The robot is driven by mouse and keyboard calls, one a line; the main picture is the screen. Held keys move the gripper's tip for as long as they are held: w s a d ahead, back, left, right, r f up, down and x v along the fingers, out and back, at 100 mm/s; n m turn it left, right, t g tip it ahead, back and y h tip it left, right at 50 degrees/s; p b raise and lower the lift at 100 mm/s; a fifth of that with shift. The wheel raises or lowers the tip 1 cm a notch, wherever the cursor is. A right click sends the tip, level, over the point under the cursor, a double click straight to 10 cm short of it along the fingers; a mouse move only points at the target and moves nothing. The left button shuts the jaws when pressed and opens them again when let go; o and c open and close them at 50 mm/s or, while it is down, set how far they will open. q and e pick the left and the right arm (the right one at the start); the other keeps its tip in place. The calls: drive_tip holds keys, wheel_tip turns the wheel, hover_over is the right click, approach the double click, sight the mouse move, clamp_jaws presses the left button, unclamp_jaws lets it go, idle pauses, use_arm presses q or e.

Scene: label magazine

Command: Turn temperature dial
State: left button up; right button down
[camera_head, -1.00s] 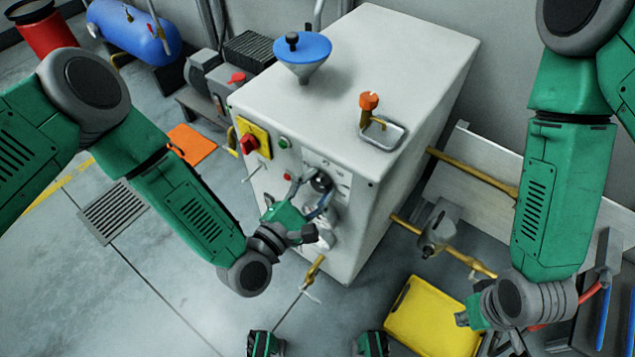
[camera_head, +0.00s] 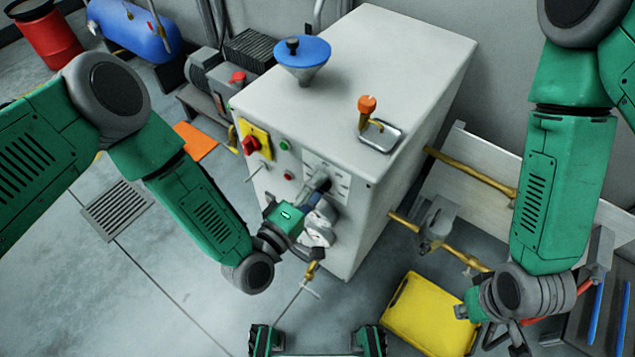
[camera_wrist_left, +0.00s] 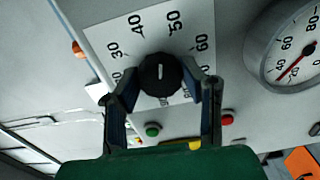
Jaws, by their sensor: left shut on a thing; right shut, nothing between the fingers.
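The temperature dial is a black round knob (camera_wrist_left: 161,75) with a white pointer line, on a white scale plate (camera_wrist_left: 120,28) with printed numbers. In the left wrist view its line points toward the numbers 40 and 50. My left gripper (camera_wrist_left: 162,88) is shut on the knob, one finger on each side of it. In the head view my left gripper (camera_head: 314,192) is at the front of the grey machine (camera_head: 290,105) and mostly hides the knob. My right gripper (camera_head: 498,335) is shut and empty at the lower right, apart from the machine.
A round gauge (camera_wrist_left: 295,48) with a red needle sits beside the scale plate. A red switch on a yellow plate (camera_head: 262,137) and a green button (camera_head: 284,145) are near the dial. A yellow container (camera_head: 432,315) and brass pipes (camera_head: 470,172) are to the right.

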use_arm(q)
drive_tip(key=shift+s+f+m, duration=0.15)
drive_tip(key=shift+m, duration=0.45)
drive_tip(key=shift+s+f+m, duration=0.1)
drive_tip(key=shift+f+m, duration=0.05)
drive_tip(key=shift+m, duration=0.45)
drive_tip(key=shift+p, duration=0.3)
drive_tip(key=o, duration=1.1)
drive_tip(key=shift+o, duration=0.2)
drive_tip(key=shift+w, duration=0.1)
drive_tip(key=shift+r, duration=0.1)
drive_tip(key=v, duration=1.2)
